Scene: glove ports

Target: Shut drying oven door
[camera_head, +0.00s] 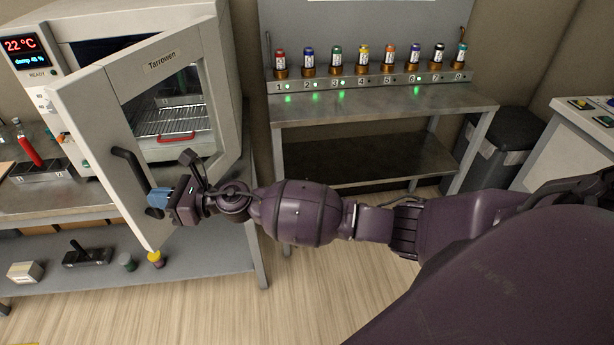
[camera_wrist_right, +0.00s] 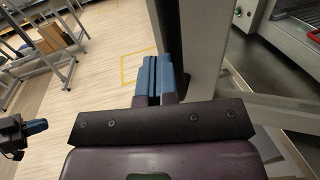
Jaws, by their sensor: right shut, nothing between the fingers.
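The drying oven (camera_head: 120,25) stands on the bench at the left. Its pale framed glass door (camera_head: 88,118), lettered "Tarrowen", is swung open toward me, and the lit rack inside shows. A dark bar handle (camera_head: 128,165) is on the door's outer face near its free edge. My right gripper (camera_head: 158,198) is at the lower end of the handle, by the door; I cannot tell whether it touches. Its blue fingers (camera_wrist_right: 155,78) are together and empty beside a door edge (camera_wrist_right: 202,45). A dark part with a blue tip, apparently my left gripper (camera_wrist_right: 36,127), shows at the wrist view's left edge.
A row of several coloured vials (camera_head: 362,55) stands on a numbered rack above a metal bench (camera_head: 400,104). A dark bin (camera_head: 502,145) is at the right. Small items, including a yellow-topped one (camera_head: 156,259), lie on the shelf below the oven. Wooden floor is clear in front.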

